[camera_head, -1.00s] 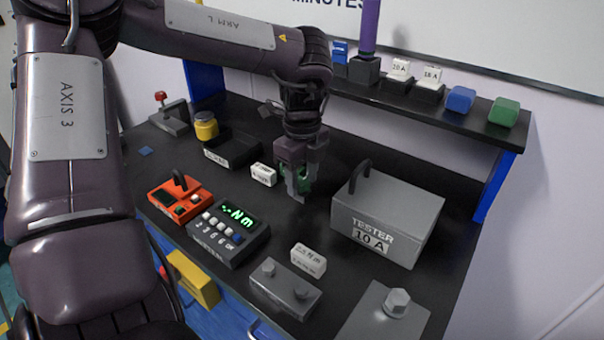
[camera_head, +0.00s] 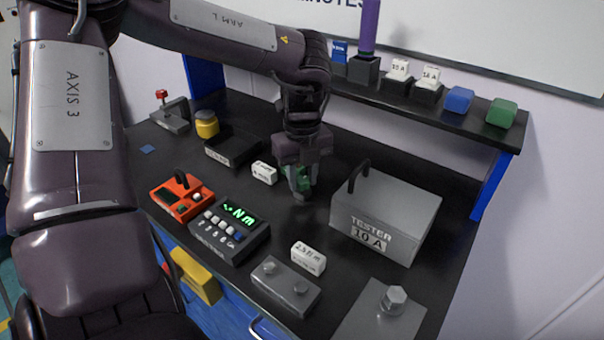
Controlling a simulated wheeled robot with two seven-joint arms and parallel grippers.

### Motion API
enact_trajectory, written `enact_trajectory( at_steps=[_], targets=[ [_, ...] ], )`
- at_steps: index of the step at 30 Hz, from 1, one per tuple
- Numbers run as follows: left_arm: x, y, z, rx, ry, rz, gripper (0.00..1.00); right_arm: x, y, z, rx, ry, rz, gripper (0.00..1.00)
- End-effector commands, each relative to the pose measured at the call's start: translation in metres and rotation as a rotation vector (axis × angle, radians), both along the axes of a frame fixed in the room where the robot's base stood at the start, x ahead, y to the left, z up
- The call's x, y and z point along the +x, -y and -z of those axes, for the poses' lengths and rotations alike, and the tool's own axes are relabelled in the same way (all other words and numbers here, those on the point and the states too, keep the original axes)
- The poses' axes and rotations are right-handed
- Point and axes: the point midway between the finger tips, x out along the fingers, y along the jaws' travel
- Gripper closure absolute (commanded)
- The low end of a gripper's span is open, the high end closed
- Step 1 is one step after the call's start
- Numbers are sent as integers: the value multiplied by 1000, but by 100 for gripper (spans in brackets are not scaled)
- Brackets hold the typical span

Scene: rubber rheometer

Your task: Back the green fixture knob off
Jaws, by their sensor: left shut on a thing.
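The green fixture knob (camera_head: 305,172) shows between the fingers of my left gripper (camera_head: 303,188) at the middle of the black bench. The gripper points down and is shut on the knob. The fingers hide most of the knob, and whatever it sits on cannot be made out. My right gripper is not in this view.
The grey tester box (camera_head: 385,215) with a handle stands close to the right of my left gripper. A white block (camera_head: 264,172) lies just left of it. The keypad meter (camera_head: 230,229) and orange meter (camera_head: 181,198) stand front left. A shelf (camera_head: 440,115) runs behind.

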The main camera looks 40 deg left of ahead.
Motion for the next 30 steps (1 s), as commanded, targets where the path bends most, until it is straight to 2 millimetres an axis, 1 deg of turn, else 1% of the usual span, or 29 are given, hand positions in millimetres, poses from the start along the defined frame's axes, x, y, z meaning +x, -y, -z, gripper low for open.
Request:
enact_trajectory(
  at_steps=[2, 6, 9, 12, 20, 23, 25, 27, 30],
  targets=[
    [0, 0, 2, -2, 1, -45, 92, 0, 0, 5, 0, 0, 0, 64],
    [0, 0, 5, -2, 1, -245, 92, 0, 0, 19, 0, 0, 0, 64],
    [0, 0, 3, -2, 1, -357, 92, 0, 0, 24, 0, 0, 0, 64],
    [0, 0, 1, 0, 1, -401, 92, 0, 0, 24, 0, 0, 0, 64],
    [0, 0, 1, 0, 0, -416, 92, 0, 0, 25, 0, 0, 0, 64],
    [0, 0, 4, -2, 1, -525, 92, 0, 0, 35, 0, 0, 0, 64],
    [0, 0, 5, -2, 1, -630, 92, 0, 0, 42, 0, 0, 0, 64],
    [0, 0, 4, -1, 0, -719, 92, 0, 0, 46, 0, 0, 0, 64],
    [0, 0, 2, -1, -1, -792, 92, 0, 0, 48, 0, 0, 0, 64]
  ],
)
